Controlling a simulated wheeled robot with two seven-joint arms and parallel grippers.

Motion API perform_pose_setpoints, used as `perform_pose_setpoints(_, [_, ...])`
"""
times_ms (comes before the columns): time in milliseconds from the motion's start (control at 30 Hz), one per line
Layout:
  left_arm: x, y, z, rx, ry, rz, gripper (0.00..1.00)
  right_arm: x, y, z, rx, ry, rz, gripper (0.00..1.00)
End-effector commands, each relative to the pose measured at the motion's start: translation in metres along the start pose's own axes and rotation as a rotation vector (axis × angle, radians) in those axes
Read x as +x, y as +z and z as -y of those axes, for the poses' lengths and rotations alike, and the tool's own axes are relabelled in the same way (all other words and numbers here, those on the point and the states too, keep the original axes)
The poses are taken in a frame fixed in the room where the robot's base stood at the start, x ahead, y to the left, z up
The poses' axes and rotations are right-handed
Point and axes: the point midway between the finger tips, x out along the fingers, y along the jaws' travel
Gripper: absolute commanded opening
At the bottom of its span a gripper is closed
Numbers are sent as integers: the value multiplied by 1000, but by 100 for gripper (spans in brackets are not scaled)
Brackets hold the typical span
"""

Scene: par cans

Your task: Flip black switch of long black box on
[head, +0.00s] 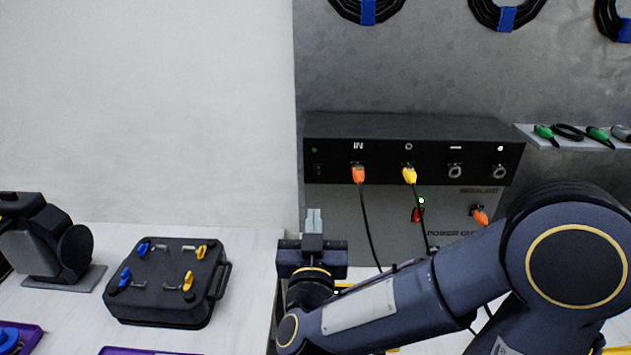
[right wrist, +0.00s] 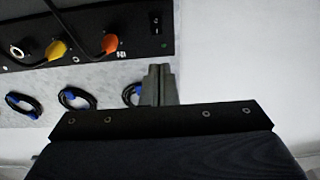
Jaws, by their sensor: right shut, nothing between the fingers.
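The long black box (head: 430,128) sits on top of a grey power unit at the back wall. Its black switch (head: 318,170) is at the left end of the front face, under a small dim green light (head: 314,150). I cannot tell the rocker's position. My right gripper (head: 314,220) is shut and empty, pointing up, below the switch and apart from it in the picture. In the right wrist view, which looks upside down, the black switch (right wrist: 155,22) lies beyond the shut fingertips (right wrist: 158,84). My left gripper is not in view.
Orange (head: 358,174) and yellow (head: 409,175) plugs with hanging black cables sit in the box front. The grey power unit (head: 460,205) has a red switch (head: 417,214) and a lit green light. A black case (head: 165,290) lies on the left table. Coiled cables hang above.

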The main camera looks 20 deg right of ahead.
Motion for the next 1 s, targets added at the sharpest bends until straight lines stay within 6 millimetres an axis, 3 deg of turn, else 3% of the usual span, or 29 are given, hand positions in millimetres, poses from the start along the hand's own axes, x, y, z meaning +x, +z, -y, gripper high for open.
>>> perform_pose_setpoints(167, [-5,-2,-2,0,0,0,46,20,-1,0,-1,3,1,0])
perform_pose_setpoints(633, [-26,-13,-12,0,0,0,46,115,-2,-1,-1,2,2,0])
perform_pose_setpoints(800, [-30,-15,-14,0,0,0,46,133,-1,0,0,1,2,0])
perform_pose_setpoints(1000, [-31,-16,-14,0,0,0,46,139,0,0,0,-1,1,0])
